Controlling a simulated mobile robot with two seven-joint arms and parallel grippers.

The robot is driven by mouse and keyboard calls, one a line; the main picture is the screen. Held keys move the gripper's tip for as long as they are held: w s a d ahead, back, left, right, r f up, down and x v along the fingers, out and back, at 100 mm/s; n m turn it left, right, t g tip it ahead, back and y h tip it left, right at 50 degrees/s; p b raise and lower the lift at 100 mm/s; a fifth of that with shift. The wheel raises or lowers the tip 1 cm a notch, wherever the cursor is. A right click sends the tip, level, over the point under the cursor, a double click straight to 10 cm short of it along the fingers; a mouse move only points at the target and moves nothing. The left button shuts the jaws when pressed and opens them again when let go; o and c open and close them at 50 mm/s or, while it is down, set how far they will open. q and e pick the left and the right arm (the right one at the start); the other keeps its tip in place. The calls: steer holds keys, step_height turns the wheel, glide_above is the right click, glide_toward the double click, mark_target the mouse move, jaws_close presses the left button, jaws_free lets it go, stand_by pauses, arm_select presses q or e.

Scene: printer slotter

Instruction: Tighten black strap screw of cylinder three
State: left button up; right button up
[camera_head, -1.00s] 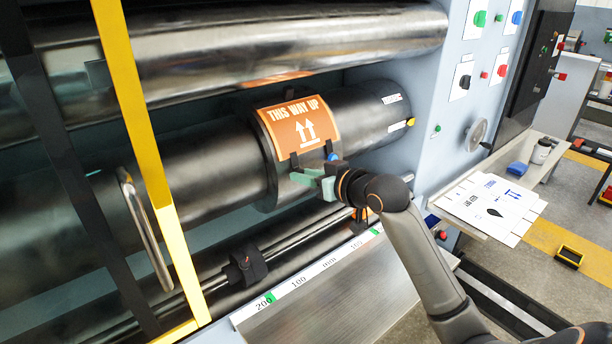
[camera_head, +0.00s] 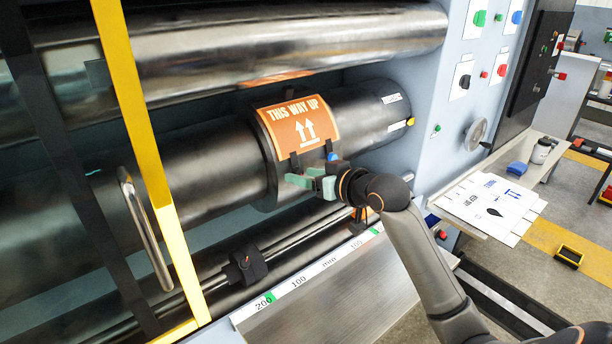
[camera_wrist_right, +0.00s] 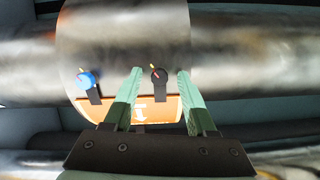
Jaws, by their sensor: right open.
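The dark cylinder (camera_head: 195,165) carries a wider sleeve with an orange "THIS WAY UP" plate (camera_head: 297,122). Two black straps hang below the plate. The black strap screw (camera_wrist_right: 158,75) is a round black knob with a coloured pointer mark, and in the head view the gripper hides it. A blue screw (camera_head: 332,157) sits on the other strap; it also shows at left in the right wrist view (camera_wrist_right: 85,79). My right gripper (camera_head: 297,177) has green fingers, open, at the sleeve's lower front. In the right wrist view its fingertips (camera_wrist_right: 158,72) lie either side of the black screw; contact is unclear.
A yellow and black guard frame (camera_head: 135,100) with a metal handle (camera_head: 145,230) stands at left. A ruler ledge (camera_head: 300,278) runs below the cylinder. A control panel (camera_head: 483,70) and a side shelf with printed card (camera_head: 490,205) are at right.

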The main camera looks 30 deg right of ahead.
steer(key=b+v, duration=0.1)
steer(key=v, duration=1.1)
steer(key=shift+s+b, duration=0.25)
steer(key=shift+b, duration=0.1)
steer(key=shift+r, duration=0.15)
